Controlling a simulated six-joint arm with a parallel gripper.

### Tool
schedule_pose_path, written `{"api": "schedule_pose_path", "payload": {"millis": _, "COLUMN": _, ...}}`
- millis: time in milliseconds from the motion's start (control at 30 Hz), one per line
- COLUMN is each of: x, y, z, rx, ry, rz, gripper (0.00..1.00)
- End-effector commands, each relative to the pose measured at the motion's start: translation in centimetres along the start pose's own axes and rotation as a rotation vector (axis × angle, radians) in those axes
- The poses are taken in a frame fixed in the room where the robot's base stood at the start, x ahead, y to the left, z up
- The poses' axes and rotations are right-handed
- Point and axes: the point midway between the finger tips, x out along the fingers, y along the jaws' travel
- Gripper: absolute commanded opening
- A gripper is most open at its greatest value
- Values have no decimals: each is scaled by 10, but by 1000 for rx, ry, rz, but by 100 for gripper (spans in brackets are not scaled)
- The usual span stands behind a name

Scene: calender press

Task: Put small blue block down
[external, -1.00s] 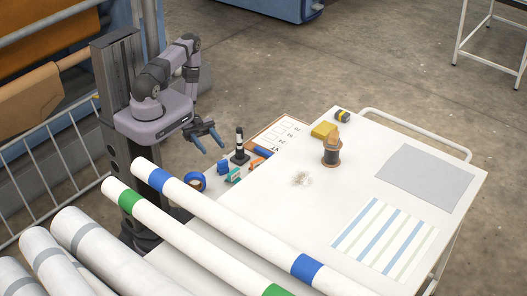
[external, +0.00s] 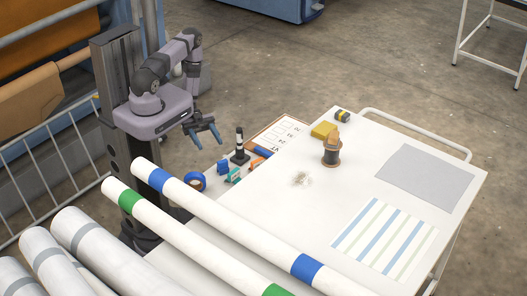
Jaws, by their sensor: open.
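A small blue block (external: 222,167) appears to rest on the left end of the white table (external: 270,205), among several small items. It is tiny here and its exact outline is hard to tell. My gripper (external: 206,142) is open, with its two blue-grey fingers spread and nothing visible between them. It hangs above and to the left of the block, apart from it.
Near the block are a blue tape roll (external: 190,182), a black-and-white striped post (external: 239,147), a teal item (external: 233,175) and a printed board (external: 279,133). Long white rolls (external: 230,225) lie along the near side. A spool (external: 331,152) stands farther right.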

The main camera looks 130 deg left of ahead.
Motion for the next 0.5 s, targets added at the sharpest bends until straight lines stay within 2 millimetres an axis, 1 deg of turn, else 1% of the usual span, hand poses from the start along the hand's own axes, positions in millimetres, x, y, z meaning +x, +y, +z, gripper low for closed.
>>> {"api": "schedule_pose_path", "payload": {"millis": 33, "x": 7, "y": 4, "z": -24, "rx": -1, "ry": 1, "rz": 38, "gripper": 53}}
{"api": "schedule_pose_path", "payload": {"millis": 133, "x": 23, "y": 14, "z": -51, "rx": -15, "ry": 4, "rz": 97, "gripper": 53}}
{"api": "schedule_pose_path", "payload": {"millis": 200, "x": 36, "y": 15, "z": -66, "rx": -40, "ry": -11, "rz": 103, "gripper": 53}}
{"api": "schedule_pose_path", "payload": {"millis": 233, "x": 42, "y": 14, "z": -70, "rx": -52, "ry": -26, "rz": 99, "gripper": 53}}
{"api": "schedule_pose_path", "payload": {"millis": 267, "x": 49, "y": 12, "z": -70, "rx": -64, "ry": -59, "rz": 80, "gripper": 53}}
{"api": "schedule_pose_path", "payload": {"millis": 333, "x": 54, "y": 4, "z": -49, "rx": -79, "ry": -141, "rz": 20, "gripper": 53}}
{"api": "schedule_pose_path", "payload": {"millis": 400, "x": 52, "y": -4, "z": -24, "rx": -82, "ry": -222, "rz": -40, "gripper": 53}}
{"api": "schedule_pose_path", "payload": {"millis": 500, "x": 46, "y": -10, "z": -1, "rx": -75, "ry": -321, "rz": -85, "gripper": 53}}
